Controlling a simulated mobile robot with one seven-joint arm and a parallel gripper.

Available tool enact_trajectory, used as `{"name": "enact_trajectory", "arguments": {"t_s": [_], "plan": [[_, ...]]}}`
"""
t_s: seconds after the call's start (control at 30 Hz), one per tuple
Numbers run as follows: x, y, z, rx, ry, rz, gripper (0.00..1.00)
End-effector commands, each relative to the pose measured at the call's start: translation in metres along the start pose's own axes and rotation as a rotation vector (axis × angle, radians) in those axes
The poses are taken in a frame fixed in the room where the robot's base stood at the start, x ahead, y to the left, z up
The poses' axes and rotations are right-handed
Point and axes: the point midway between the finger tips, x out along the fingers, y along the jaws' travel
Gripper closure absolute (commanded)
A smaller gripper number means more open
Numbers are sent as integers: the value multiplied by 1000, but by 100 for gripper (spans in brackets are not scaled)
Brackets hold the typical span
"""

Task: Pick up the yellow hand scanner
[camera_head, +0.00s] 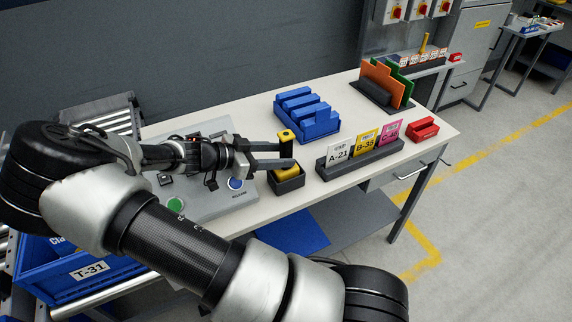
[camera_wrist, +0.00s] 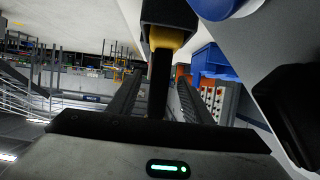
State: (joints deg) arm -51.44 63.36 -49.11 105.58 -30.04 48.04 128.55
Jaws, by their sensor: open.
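The yellow hand scanner (camera_head: 286,135) stands upright in a small black holder (camera_head: 288,184) on the light-topped bench. Its top is yellow, its middle black, and more yellow shows at the holder's mouth. My gripper (camera_head: 283,155) reaches it from the left with its fingers apart at the height of the black middle part. In the wrist view, my gripper (camera_wrist: 158,92) is open. The scanner (camera_wrist: 169,38) shows there as a yellow band with a dark part running down between the two fingers. I cannot tell whether either finger touches it.
A rack of label cards (camera_head: 362,157) stands right of the holder. A blue block tray (camera_head: 307,126) is behind it. A grey panel with buttons (camera_head: 205,195) lies left, beneath my arm. A red block (camera_head: 423,130) and an upright file rack (camera_head: 385,86) sit farther right.

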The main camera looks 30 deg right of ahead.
Motion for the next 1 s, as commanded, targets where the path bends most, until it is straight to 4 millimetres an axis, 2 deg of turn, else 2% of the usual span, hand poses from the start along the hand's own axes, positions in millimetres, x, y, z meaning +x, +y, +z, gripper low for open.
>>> {"name": "enact_trajectory", "arguments": {"t_s": [0.1,0.2,0.43,0.47,0.7,0.73,1.0], "plan": [[18,1,-1,0,1,2,55],[25,1,0,-1,0,1,55],[27,0,0,0,0,-1,55],[27,0,0,0,0,-1,56],[26,0,0,0,0,-1,97],[26,0,0,0,0,-1,100],[25,0,-2,1,0,-1,100]]}}
